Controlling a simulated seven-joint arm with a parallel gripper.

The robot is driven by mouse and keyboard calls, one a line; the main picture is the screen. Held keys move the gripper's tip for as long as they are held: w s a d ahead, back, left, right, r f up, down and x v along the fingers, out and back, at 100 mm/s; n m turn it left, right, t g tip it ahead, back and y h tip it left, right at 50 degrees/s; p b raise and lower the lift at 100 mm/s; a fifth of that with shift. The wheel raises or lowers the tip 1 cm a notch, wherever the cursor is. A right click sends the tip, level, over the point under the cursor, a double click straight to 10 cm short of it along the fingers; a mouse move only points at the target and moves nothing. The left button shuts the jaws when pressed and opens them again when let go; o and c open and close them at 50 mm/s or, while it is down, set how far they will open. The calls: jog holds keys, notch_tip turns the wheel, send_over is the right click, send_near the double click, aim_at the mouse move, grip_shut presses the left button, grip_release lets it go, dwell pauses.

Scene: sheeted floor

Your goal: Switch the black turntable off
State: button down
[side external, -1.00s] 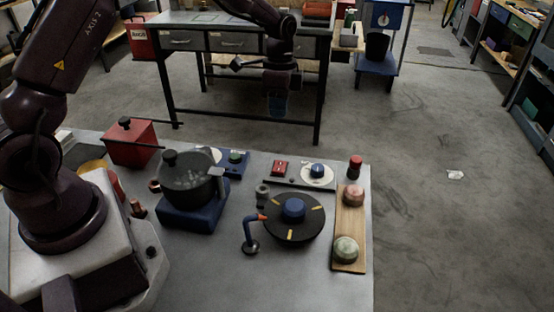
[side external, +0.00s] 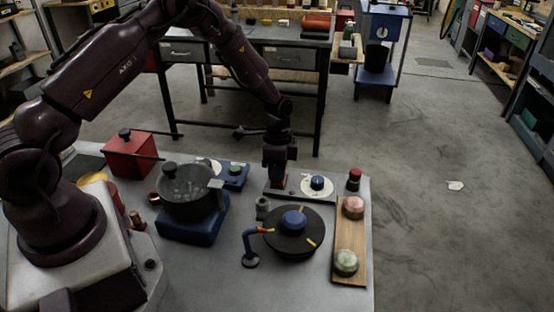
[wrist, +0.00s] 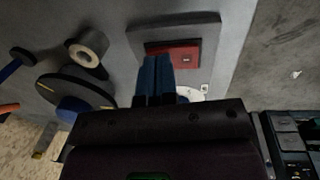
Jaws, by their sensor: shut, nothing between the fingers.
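The black turntable (side external: 280,245) is a round disc with a blue hub (side external: 293,220) and orange marks, on the grey worktable. A blue arm with an orange tip (side external: 250,240) stands at its left. Behind it is a grey panel with a red switch; the wrist view shows the red switch (wrist: 187,56) and the black disc (wrist: 62,90). My gripper (side external: 277,186) points down at the panel's left part and hides most of the switch in the side view. Its blue fingers (wrist: 157,60) are shut and empty, over the switch's left part. I cannot tell whether they touch it.
A grey pot (side external: 187,190) on a blue base and a red box (side external: 130,157) stand left. A wooden board (side external: 347,275) with round knobs is at right, beside a red-topped button (side external: 354,178).

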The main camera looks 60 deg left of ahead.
jog(key=shift+f, duration=0.15)
jog(key=shift+s+d+f, duration=0.1)
jog(key=shift+f, duration=0.2)
dwell(0.3)
jog(key=shift+w+a+r, duration=0.25)
jog(key=shift+w+a, duration=0.35)
jog(key=shift+a, duration=0.05)
notch_tip(320, 180, up, 14)
jog(key=w+a, duration=0.1)
dwell(0.4)
jog(key=shift+w, duration=0.1)
